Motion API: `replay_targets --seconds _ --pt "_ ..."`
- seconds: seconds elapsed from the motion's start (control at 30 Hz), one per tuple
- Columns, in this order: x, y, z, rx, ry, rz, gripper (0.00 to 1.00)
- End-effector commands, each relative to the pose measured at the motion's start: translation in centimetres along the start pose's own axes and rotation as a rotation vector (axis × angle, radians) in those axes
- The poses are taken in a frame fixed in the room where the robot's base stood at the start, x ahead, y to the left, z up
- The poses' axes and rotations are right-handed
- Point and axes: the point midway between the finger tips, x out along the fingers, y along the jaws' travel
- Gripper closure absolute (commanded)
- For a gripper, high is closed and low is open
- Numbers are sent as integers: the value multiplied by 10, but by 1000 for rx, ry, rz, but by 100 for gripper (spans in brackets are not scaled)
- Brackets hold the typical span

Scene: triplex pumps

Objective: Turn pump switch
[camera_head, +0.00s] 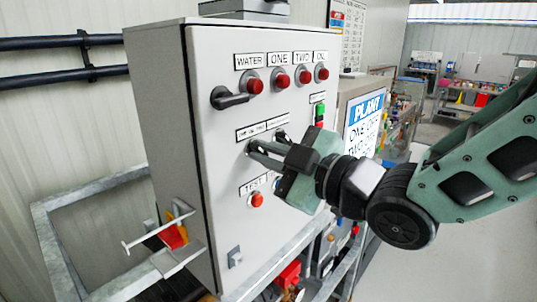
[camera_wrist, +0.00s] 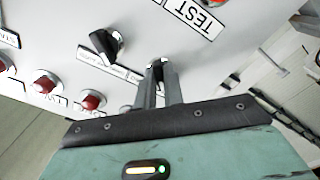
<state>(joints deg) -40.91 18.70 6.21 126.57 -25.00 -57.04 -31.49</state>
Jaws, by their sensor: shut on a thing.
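A grey control panel (camera_head: 212,180) carries two black selector knobs in a row below a pair of small labels. My gripper (camera_head: 251,149) reaches in from the right and is shut on the left knob. In the wrist view, the fingertips (camera_wrist: 160,75) close around this switch knob (camera_wrist: 157,65), which is mostly hidden between them. The other black knob (camera_wrist: 104,44) stands free beside the fingers in the wrist view. The small label text is too fine to read surely.
A black handle (camera_head: 230,98) projects below the WATER label. Red lamps (camera_head: 282,80) line the panel's top. A green button (camera_head: 320,108) lies right, and a red TEST button (camera_head: 257,200) sits below my gripper. A metal frame (camera_head: 60,245) juts out left.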

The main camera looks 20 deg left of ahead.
Motion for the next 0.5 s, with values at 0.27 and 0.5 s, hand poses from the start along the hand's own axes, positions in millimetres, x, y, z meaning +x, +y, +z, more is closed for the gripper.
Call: replay_targets --seconds 0.27,0.5 --pt "0 -2 2 143 0 1 100" --pt "0 -2 2 347 -1 1 100"
